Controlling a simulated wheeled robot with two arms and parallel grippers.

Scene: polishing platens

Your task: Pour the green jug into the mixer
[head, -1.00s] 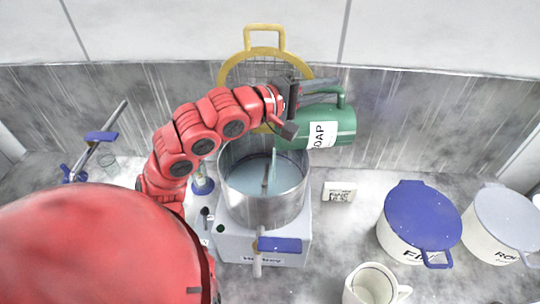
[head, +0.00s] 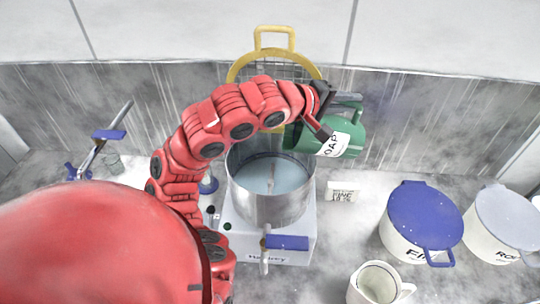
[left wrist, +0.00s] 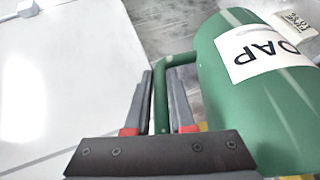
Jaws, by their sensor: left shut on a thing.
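The green jug (head: 349,143), with a white label ending in "OAP", is held by my left gripper (head: 337,100) above the right rear side of the mixer. In the left wrist view the left gripper (left wrist: 162,105) is shut on the handle of the jug (left wrist: 250,100). The jug lies tilted, its mouth end toward the mixer bowl. No stream shows from it now. The mixer (head: 268,235) has a steel bowl (head: 268,207) with pale bluish liquid and a stirrer inside. My right gripper is not in view.
A yellow-framed mesh sieve (head: 272,40) stands behind the mixer. To the right are a small label card (head: 342,191), a blue-lidded tub (head: 424,215), a grey-lidded tub (head: 500,220) and a cream mug (head: 374,284). A blue-handled tool (head: 108,135) stands left.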

